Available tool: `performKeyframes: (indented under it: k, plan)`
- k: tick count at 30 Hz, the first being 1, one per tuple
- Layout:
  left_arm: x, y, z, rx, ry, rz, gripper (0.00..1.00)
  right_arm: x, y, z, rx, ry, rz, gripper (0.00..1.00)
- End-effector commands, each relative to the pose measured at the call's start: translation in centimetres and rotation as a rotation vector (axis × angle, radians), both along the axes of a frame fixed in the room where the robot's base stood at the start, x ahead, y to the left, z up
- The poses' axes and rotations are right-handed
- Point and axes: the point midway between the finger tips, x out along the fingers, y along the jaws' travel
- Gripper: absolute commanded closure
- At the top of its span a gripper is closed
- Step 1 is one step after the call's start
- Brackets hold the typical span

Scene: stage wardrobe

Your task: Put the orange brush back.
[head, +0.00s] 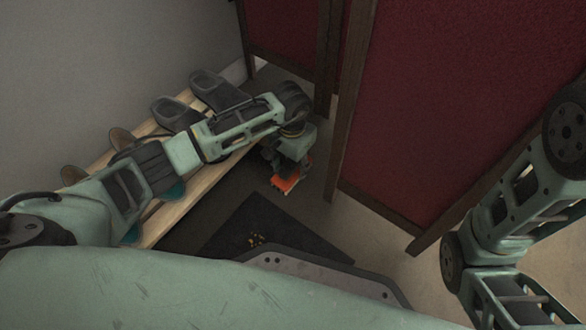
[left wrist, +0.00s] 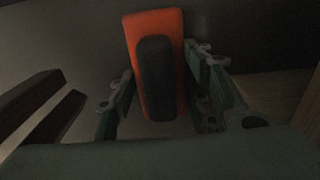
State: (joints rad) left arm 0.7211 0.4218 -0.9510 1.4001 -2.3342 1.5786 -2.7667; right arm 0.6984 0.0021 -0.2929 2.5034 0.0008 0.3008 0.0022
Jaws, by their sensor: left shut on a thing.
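The orange brush (head: 286,183) is at the end of my left arm, below the left gripper (head: 291,165) in the head view. In the left wrist view the brush (left wrist: 135,30) has an orange body with a dark oblong part along its middle. The fingers of my left gripper (left wrist: 165,90) are on both sides of it and hold it. In the head view most of the brush is hidden by the gripper. My right arm shows at the right edge, but its gripper is out of view.
A slatted wooden bench (head: 172,212) on the left carries dark shoes (head: 216,90) and other footwear. A dark mat (head: 262,228) with small yellowish bits lies on the floor. Red folding screen panels (head: 440,110) with wooden frames stand close to the right of my left gripper.

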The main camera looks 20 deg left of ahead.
Motion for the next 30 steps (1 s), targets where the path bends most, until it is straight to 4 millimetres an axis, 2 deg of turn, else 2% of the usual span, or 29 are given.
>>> performKeyframes:
  k: [1, 8, 13, 14, 18, 20, 30]
  plan:
    - [0.04, -0.01, -0.65, -0.001, -0.001, 0.001, 0.84, 0.01, 0.03, -0.60, 0.000, 0.001, 0.000, 0.60]
    - [0.08, 0.04, -0.35, -0.001, -0.002, 0.001, 0.84, -0.02, 0.10, -0.31, -0.001, 0.000, 0.000, 0.60]
    - [0.11, 0.04, -0.92, 0.000, -0.002, 0.000, 0.84, -0.05, 0.23, -0.83, -0.004, -0.001, 0.003, 0.60]
    - [0.07, 0.03, -0.80, 0.000, -0.002, 0.001, 0.53, -0.05, 0.26, -0.68, -0.004, 0.000, 0.003, 0.60]
    - [0.05, 0.03, -0.78, 0.001, -0.001, 0.001, 0.40, 0.00, 0.33, -0.64, -0.006, 0.000, 0.004, 0.60]
    - [0.04, 0.03, -0.79, 0.001, -0.001, 0.001, 0.36, 0.03, 0.34, -0.64, -0.006, 0.000, 0.004, 0.60]
    - [0.02, 0.00, -0.45, 0.000, -0.001, 0.001, 0.36, 0.10, 0.33, -0.31, -0.006, 0.003, 0.004, 0.60]
